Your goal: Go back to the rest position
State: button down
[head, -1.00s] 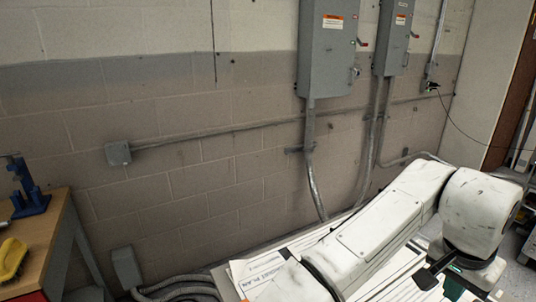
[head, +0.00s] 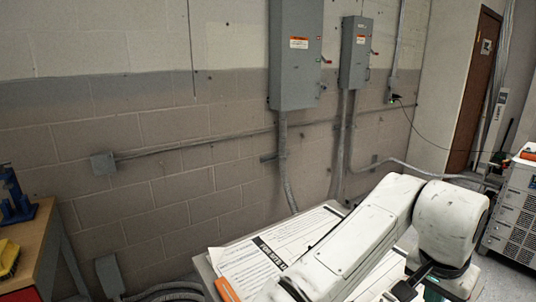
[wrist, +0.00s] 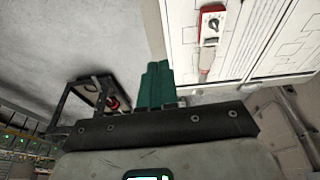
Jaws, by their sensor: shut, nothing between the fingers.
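My white arm reaches over the paper-covered table in the head view and bends down at the right. My gripper (wrist: 154,72) shows in the wrist view as two green fingers pressed together with nothing between them. In the head view only a small green part of it shows at the bottom edge, below the bend of the arm. In the wrist view the fingers point toward a grey surface beside the sheets, apart from the red and white device (wrist: 211,24) with a dark knob.
The table bears printed sheets (head: 250,268). Grey electrical boxes (head: 296,75) (head: 355,62) and conduit are on the wall behind. A wooden bench (head: 28,240) with a blue tool (head: 15,200) stands at left. A white cabinet (head: 513,212) stands at right, near a brown door (head: 474,85).

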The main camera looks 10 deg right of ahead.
jog(key=s+d+f+n+t+h, duration=0.3)
jog(key=d+f+n+h, duration=0.15)
jog(key=d, duration=0.45)
jog(key=s+a+f+n+g+y, duration=0.1)
jog(key=s+a+f+n+y, duration=0.2)
jog(key=s+a+f, duration=0.6)
jog(key=s+a+f+n+g+y, duration=0.1)
jog(key=s+a+f+n+y, duration=0.3)
jog(key=s+a+f, duration=0.5)
notch_tip(320, 180, down, 4)
jog(key=shift+s+a+f+n+g, duration=0.25)
jog(key=shift+a+n+g, duration=0.15)
jog(key=shift+a+n, duration=0.55)
